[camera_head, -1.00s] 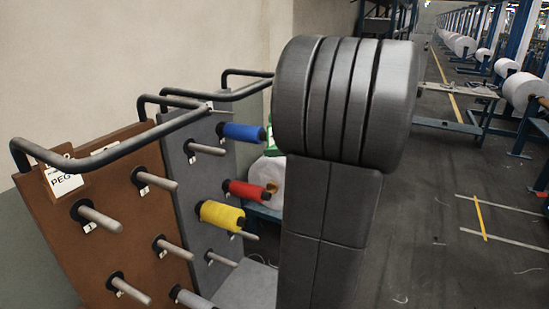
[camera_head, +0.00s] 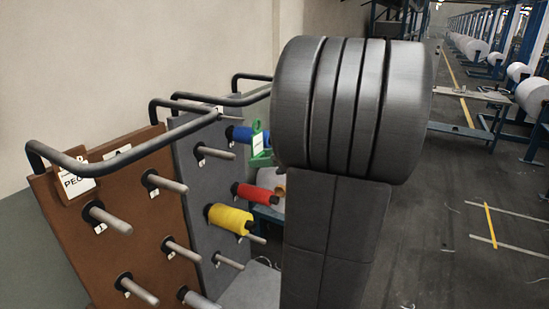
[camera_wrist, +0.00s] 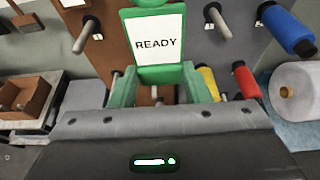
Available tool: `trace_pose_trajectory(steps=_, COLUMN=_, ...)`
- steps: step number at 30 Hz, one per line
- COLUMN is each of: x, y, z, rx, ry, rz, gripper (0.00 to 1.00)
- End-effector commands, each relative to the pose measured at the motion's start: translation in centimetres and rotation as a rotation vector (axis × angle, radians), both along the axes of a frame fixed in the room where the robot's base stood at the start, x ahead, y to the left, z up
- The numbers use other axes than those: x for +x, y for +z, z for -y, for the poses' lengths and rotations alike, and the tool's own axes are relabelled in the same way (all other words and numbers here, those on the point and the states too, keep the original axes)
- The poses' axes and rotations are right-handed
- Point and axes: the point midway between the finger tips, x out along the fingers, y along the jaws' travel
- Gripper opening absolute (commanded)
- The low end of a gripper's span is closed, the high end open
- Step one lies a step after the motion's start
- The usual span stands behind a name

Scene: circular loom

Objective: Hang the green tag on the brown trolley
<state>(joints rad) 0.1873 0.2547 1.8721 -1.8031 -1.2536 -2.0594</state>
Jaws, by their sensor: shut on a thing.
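The green tag (camera_wrist: 149,12) is a flat green frame with a white label reading "READY", upright in front of my gripper (camera_wrist: 164,88) in the wrist view. My gripper is shut on the tag's lower part. In the head view the tag (camera_head: 257,146) shows just left of my arm, partly hidden, and my gripper is hidden behind the arm. The brown trolley (camera_head: 150,222) stands at the left, a brown panel with several grey pegs and a black tube handle on top. In the wrist view its panel (camera_wrist: 106,52) is behind the tag.
A grey peg panel (camera_head: 190,165) beside the brown one carries blue (camera_head: 238,134), red (camera_head: 254,193) and yellow (camera_head: 229,218) spools. A brown tag (camera_head: 75,180) hangs at the brown trolley's handle. Open floor (camera_head: 430,240) lies at the right.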

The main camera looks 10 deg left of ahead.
Motion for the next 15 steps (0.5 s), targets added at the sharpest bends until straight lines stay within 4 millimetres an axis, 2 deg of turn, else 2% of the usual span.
trace_pose_trajectory(steps=5, x=0.5, y=0.1, z=-1.6, rx=0.0, ry=0.002, rz=0.0, gripper=0.16)
trace_pose_trajectory(steps=15, x=0.6, y=0.1, z=-1.6, rx=-0.001, ry=0.0, rz=0.003, gripper=0.16)
